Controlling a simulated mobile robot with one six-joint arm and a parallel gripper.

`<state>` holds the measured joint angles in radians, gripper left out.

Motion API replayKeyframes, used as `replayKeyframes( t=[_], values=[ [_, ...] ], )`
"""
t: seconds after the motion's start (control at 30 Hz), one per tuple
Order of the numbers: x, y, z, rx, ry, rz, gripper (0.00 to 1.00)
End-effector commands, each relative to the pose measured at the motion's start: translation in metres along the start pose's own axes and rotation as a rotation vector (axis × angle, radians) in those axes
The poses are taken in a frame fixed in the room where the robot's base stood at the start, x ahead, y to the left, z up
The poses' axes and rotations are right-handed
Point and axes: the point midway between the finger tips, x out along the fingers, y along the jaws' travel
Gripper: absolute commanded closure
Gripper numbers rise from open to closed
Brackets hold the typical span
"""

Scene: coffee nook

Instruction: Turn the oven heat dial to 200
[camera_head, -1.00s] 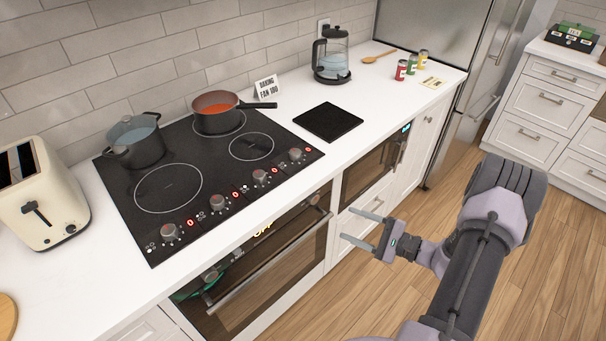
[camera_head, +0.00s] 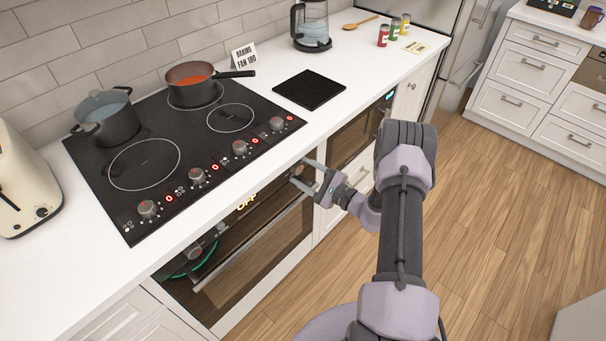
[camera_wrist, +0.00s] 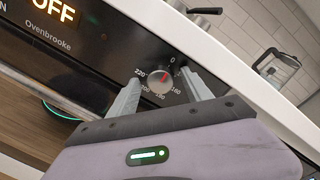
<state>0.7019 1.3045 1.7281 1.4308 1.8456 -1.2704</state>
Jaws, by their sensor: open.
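The oven heat dial (camera_wrist: 160,82) is a round metal knob on the oven's dark front panel. Its red mark points up, toward the 0; 220, 200, 180 and 160 are printed around it. My gripper (camera_wrist: 163,77) is open, with one finger on each side of the dial in the wrist view. I cannot tell whether either finger touches it. In the head view my gripper (camera_head: 298,173) is at the right end of the oven panel. The oven display (camera_head: 247,201) reads OFF.
A second oven knob (camera_head: 195,252) is at the panel's left. The oven door handle (camera_head: 250,245) runs below the panel. The black cooktop (camera_head: 185,150) above holds a grey pot (camera_head: 108,122) and a saucepan (camera_head: 190,88). Wooden floor (camera_head: 500,220) is open at the right.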

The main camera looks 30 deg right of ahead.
Motion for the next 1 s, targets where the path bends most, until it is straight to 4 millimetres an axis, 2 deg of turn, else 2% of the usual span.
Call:
replayKeyframes(
  t=[0.27, 0.5, 0.57, 0.83, 1.0],
  values=[
    [0.0024, -0.0002, 0.0003, 0.001, 0.0, 0.0, 0.42],
    [0.0021, 0.0, 0.0003, 0.001, 0.0, 0.001, 0.89],
    [0.0021, 0.0, 0.0003, 0.001, 0.0, 0.001, 1.0],
    [0.002, 0.0003, 0.0, 0.029, -0.002, -0.001, 1.0],
    [0.002, 0.0004, -0.0005, 0.111, -0.006, -0.005, 1.0]
  ],
)
